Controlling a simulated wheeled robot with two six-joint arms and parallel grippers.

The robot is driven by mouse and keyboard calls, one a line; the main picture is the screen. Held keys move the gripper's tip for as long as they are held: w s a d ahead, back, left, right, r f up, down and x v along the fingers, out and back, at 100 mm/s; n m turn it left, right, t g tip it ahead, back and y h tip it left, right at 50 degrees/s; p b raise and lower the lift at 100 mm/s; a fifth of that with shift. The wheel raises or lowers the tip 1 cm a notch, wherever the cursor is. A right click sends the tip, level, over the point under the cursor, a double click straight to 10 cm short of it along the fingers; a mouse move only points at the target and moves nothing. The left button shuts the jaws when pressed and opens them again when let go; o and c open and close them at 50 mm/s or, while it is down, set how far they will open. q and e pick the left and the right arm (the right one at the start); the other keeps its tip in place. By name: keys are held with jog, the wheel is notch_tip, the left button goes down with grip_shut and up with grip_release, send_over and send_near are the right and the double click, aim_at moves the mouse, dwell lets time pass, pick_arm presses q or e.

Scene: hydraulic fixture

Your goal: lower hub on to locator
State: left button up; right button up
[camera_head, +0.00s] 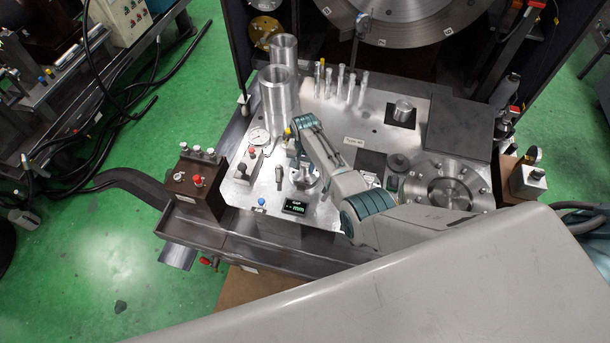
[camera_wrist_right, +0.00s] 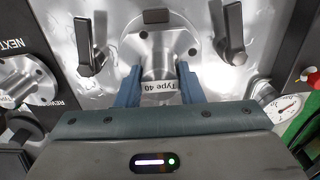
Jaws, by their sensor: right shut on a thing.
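The hub is a silver flanged cylinder (camera_wrist_right: 165,47) with a white "Type 40" label, upside down in the right wrist view. My right gripper (camera_wrist_right: 158,80) is shut on it, one blue finger on each side. In the head view the hub (camera_head: 305,180) shows as a bright metal ring under my right wrist, above the fixture plate. I cannot make out a separate locator; the hub and gripper cover what lies beneath. I cannot tell whether the hub's flange touches the plate. My left gripper is not in view.
Two dark clamp-like levers (camera_wrist_right: 91,48) and (camera_wrist_right: 230,35) flank the hub. A small display marked GAP (camera_head: 294,207) shows dashes. A pressure gauge (camera_head: 259,136), two tall cylinders (camera_head: 277,101) and several thin pins (camera_head: 341,80) stand nearby. A bolted flange (camera_head: 447,184) lies to the right.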

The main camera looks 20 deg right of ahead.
aim_at(305, 165)
jog(key=shift+f+b, duration=0.75)
jog(key=shift+f, duration=0.15)
dwell(1.2)
jog(key=o, duration=1.2)
notch_tip(305, 165, up, 11)
jog(key=shift+f+b, duration=0.1)
jog(key=shift+b, duration=0.45)
jog(key=shift+s, duration=0.1)
